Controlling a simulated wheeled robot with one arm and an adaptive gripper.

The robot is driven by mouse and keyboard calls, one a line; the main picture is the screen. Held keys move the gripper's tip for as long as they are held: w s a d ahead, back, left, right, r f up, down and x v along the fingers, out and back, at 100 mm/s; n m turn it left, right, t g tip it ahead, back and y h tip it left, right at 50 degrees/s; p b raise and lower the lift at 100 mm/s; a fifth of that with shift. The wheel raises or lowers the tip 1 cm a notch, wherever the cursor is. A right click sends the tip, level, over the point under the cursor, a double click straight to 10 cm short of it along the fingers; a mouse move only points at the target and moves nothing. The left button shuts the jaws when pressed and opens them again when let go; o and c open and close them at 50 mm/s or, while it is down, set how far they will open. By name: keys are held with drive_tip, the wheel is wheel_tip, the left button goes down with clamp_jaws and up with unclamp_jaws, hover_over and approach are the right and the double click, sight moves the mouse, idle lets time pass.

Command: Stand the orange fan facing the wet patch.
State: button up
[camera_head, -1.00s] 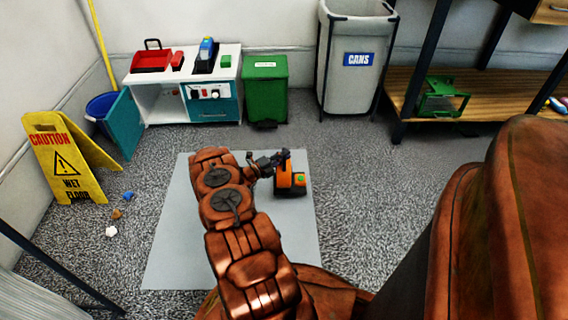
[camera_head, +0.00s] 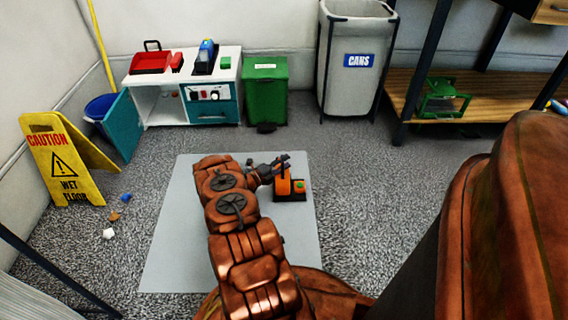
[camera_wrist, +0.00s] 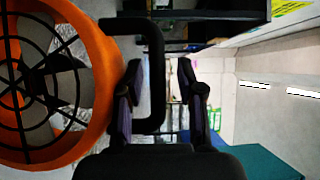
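The orange fan (camera_head: 283,182) stands upright on the grey mat, with a dark base and a green spot at its right. In the wrist view, its orange ring and black grille (camera_wrist: 45,85) fill the left side. Its black handle (camera_wrist: 155,75) runs between the fingers of my gripper (camera_wrist: 160,90), with gaps visible beside the handle. My gripper (camera_head: 283,163) is open around the handle at the top of the fan in the head view. The grille is hidden in the head view. I cannot make out a wet patch.
A yellow wet floor sign (camera_head: 62,165) stands at the left, with small litter pieces (camera_head: 113,216) near it. A white cabinet (camera_head: 152,102), green bin (camera_head: 265,95), cans bin (camera_head: 352,75) and shelf (camera_head: 470,100) line the back. The right part of the mat (camera_head: 300,240) is clear.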

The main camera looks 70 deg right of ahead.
drive_tip(key=shift+w+a, duration=0.1)
drive_tip(key=p+v, duration=0.4)
drive_tip(key=v, duration=0.7)
drive_tip(key=shift+w+a, duration=0.2)
drive_tip(key=shift+a, duration=0.15)
